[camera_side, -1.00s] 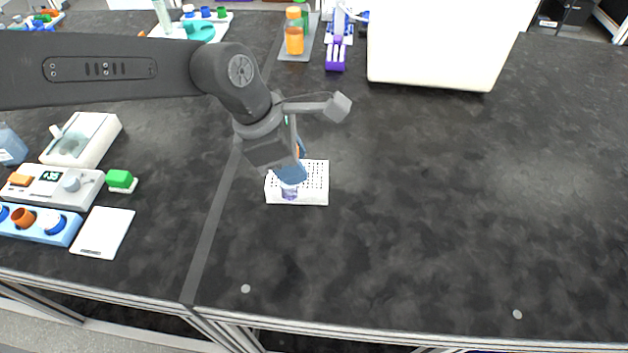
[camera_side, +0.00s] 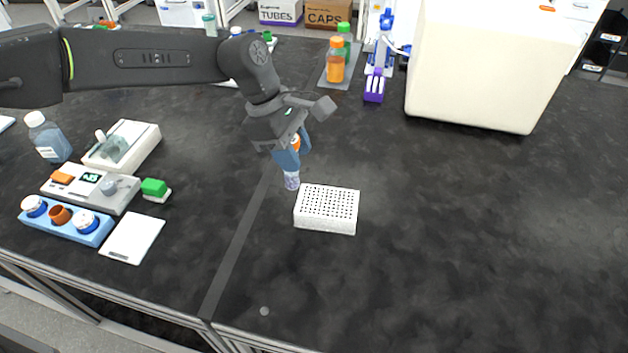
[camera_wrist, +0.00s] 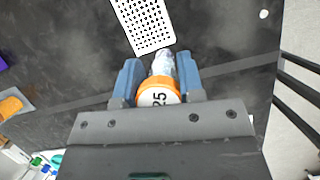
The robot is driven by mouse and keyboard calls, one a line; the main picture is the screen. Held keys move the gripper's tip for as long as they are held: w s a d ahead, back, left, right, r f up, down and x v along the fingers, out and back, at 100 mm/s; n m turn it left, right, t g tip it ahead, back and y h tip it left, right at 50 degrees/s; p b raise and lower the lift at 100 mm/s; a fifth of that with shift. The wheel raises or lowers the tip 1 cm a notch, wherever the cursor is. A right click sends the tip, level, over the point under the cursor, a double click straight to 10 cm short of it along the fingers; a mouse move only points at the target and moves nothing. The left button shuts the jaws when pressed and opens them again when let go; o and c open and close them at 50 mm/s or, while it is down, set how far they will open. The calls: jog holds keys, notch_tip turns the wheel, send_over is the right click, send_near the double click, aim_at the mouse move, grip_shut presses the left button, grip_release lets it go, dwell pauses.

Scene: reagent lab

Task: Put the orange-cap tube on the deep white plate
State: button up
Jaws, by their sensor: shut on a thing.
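The orange-cap tube (camera_side: 292,180) is clear with a pale purple-blue lower part and hangs close to upright in my gripper (camera_side: 297,150). My gripper is shut on it near the cap, and the blue fingers partly hide the cap in the side view. In the wrist view the orange cap with its white numbered top (camera_wrist: 158,97) sits between the two fingers (camera_wrist: 160,66). The deep white plate (camera_side: 327,208), a white block with a grid of holes, lies on the dark bench to the right of and nearer than the tube. It also shows at the top of the wrist view (camera_wrist: 145,25).
A large cream box (camera_side: 475,75) stands at the back right. Orange and green bottles (camera_side: 336,62) and a purple rack (camera_side: 374,88) stand behind. A control unit (camera_side: 90,188), a blue holder (camera_side: 66,222) and a white pad (camera_side: 132,238) lie left. The bench right of the plate is clear.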

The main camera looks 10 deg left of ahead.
jog(key=shift+d+x, duration=0.15)
jog(key=shift+x, duration=1.6)
jog(key=shift+d+x, duration=0.2)
jog(key=shift+x, duration=1.55)
jog(key=shift+r, duration=0.15)
jog(key=o, duration=0.9)
jog(key=v, duration=1.2)
jog(key=shift+s+r, duration=0.1)
